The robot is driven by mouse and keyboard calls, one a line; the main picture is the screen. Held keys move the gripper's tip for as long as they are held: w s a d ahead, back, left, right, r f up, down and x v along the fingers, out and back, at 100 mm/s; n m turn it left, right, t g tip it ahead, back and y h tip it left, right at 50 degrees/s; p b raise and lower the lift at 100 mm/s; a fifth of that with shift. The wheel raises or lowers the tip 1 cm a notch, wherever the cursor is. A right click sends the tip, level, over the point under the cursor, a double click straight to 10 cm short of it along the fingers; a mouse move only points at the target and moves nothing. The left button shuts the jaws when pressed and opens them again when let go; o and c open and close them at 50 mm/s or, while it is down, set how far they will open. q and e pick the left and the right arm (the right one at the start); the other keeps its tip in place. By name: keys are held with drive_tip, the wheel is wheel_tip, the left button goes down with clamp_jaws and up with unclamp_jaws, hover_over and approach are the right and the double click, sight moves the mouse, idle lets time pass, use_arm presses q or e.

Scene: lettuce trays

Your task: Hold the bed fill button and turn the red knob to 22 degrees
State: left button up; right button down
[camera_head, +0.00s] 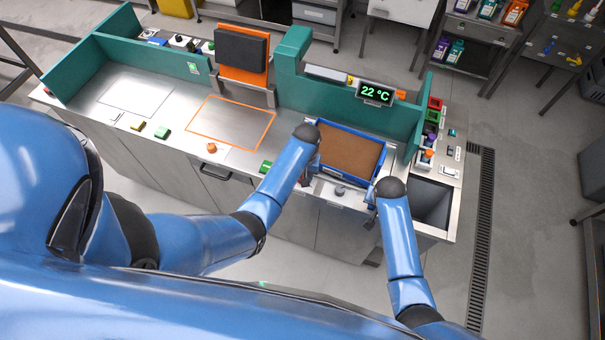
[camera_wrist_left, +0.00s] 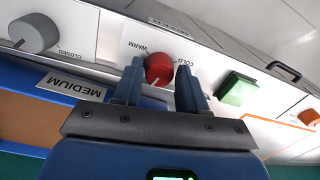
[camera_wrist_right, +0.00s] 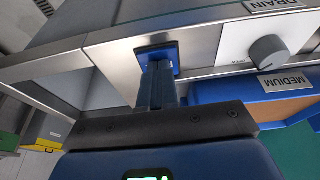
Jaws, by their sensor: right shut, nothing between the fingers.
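The red knob (camera_wrist_left: 159,68) has a white pointer mark and sits between WARM and COLD labels in the left wrist view. My left gripper (camera_wrist_left: 160,72) has one finger on each side of it and looks closed on it. The left gripper also shows in the head view (camera_head: 312,170). My right gripper (camera_wrist_right: 160,68) is shut and empty, with its fingertips at a blue square button (camera_wrist_right: 157,52) and seemingly touching it. The button's label is hidden. In the head view the right gripper (camera_head: 371,195) is at the counter's front edge. The display (camera_head: 375,92) reads 22 °C.
A blue tray of brown medium (camera_head: 326,130) lies between the arms. A grey knob (camera_wrist_left: 34,33) marked CLOSED and a green button (camera_wrist_left: 238,89) flank the red knob. A grey drain knob (camera_wrist_right: 269,52) is right of the blue button.

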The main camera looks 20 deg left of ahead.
drive_tip(key=shift+s+f, duration=0.15)
use_arm(q)
wheel_tip(320, 180, up, 12)
drive_tip(key=shift+d, duration=0.35)
idle(0.5)
idle(2.7)
use_arm(e)
wheel_tip(320, 180, up, 2)
drive_tip(key=shift+r+p, duration=0.25)
drive_tip(key=shift+p, duration=0.8)
drive_tip(key=shift+r, duration=1.35)
use_arm(q)
drive_tip(key=shift+r, duration=0.95)
drive_tip(key=shift+w, duration=0.1)
use_arm(e)
drive_tip(key=shift+w, duration=0.2)
